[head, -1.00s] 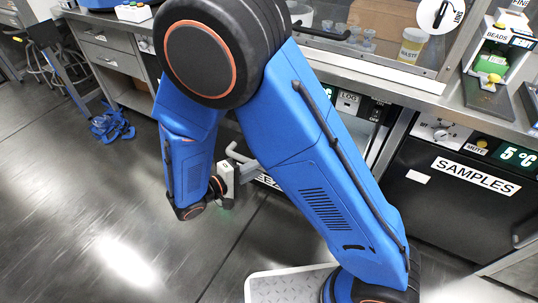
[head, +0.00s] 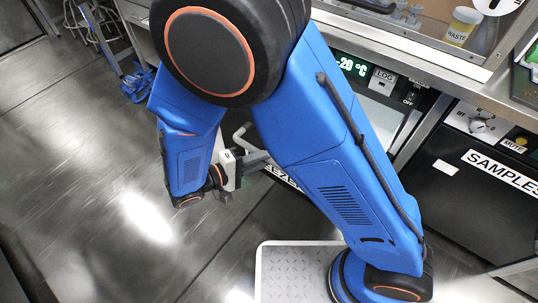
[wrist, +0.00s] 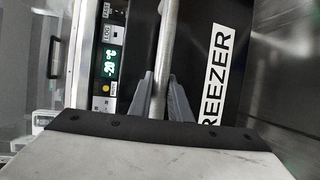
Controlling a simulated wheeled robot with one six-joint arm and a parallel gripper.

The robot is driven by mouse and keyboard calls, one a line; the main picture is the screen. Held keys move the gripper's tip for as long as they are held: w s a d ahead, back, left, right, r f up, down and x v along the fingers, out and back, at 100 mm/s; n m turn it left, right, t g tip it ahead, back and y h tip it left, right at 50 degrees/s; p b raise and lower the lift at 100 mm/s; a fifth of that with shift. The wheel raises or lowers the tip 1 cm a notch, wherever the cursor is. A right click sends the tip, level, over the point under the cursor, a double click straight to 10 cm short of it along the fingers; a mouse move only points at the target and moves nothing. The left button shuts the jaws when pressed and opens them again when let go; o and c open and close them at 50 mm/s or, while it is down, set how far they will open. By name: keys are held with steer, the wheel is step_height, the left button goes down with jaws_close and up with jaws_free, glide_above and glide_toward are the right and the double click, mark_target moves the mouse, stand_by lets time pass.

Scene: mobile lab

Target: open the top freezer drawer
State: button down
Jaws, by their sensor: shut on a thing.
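My gripper (wrist: 160,95) is shut on the freezer's metal bar handle (wrist: 168,40), which runs between its fingers in the wrist view. The black freezer door (wrist: 243,50) with its FREEZER label (wrist: 216,70) is just beyond. In the head view my gripper (head: 232,172) is at the handle (head: 241,132), low and left of the bench. The label (head: 283,178) shows partly behind my arm, and the door appears swung out from the cabinet. A pale surface (head: 385,118) below the -20 °C display (head: 350,66) looks like the freezer's inside. I cannot make out the top drawer.
A black SAMPLES cabinet (head: 455,185) stands right of the freezer under the bench. A WASTE jar (head: 463,25) stands behind the glass above. A blue item (head: 138,82) lies on the floor at upper left. Open floor (head: 90,190) stretches to the left.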

steer(key=c, duration=1.9)
jaws_free()
steer(key=shift+a, duration=0.1)
steer(key=v, duration=1.7)
steer(key=shift+s+a, duration=0.1)
